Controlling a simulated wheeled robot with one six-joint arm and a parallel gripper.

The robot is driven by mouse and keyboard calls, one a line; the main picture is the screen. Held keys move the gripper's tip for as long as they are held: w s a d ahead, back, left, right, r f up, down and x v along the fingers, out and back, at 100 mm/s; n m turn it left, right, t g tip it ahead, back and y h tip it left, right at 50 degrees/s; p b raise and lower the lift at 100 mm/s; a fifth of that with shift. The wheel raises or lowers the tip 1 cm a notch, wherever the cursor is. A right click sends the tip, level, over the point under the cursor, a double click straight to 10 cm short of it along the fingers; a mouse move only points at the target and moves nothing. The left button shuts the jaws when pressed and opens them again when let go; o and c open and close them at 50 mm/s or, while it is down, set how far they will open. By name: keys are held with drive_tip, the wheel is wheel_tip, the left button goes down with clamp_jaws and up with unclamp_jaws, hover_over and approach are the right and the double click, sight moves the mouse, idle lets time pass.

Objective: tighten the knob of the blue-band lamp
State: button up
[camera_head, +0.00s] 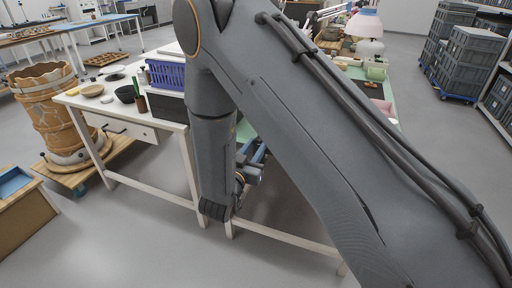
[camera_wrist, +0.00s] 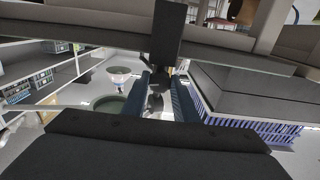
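No lamp with a blue band can be made out in either view. A lamp with a pale pink-white shade (camera_head: 364,24) stands on the far bench in the head view; no band or knob can be told on it. My gripper (camera_head: 258,163) is low by the white table's front edge, partly behind my arm. In the wrist view its two dark blue fingers (camera_wrist: 160,97) stand apart. A small dark grey part shows between them, and I cannot tell what it is or whether they touch it.
The white table (camera_head: 70,97) holds a blue-purple basket (camera_head: 166,75), a dark bowl (camera_head: 126,94) and small dishes. Grey crates (camera_head: 447,45) are stacked at right. Open floor lies in front.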

drive_tip(key=shift+c, duration=1.4)
drive_tip(key=shift+m, duration=1.6)
drive_tip(key=o, duration=1.1)
drive_tip(key=shift+c, duration=0.2)
drive_tip(key=shift+s, duration=0.1)
drive_tip(key=v, duration=0.7)
drive_tip(key=shift+s, duration=0.25)
drive_tip(key=shift+a, duration=0.1)
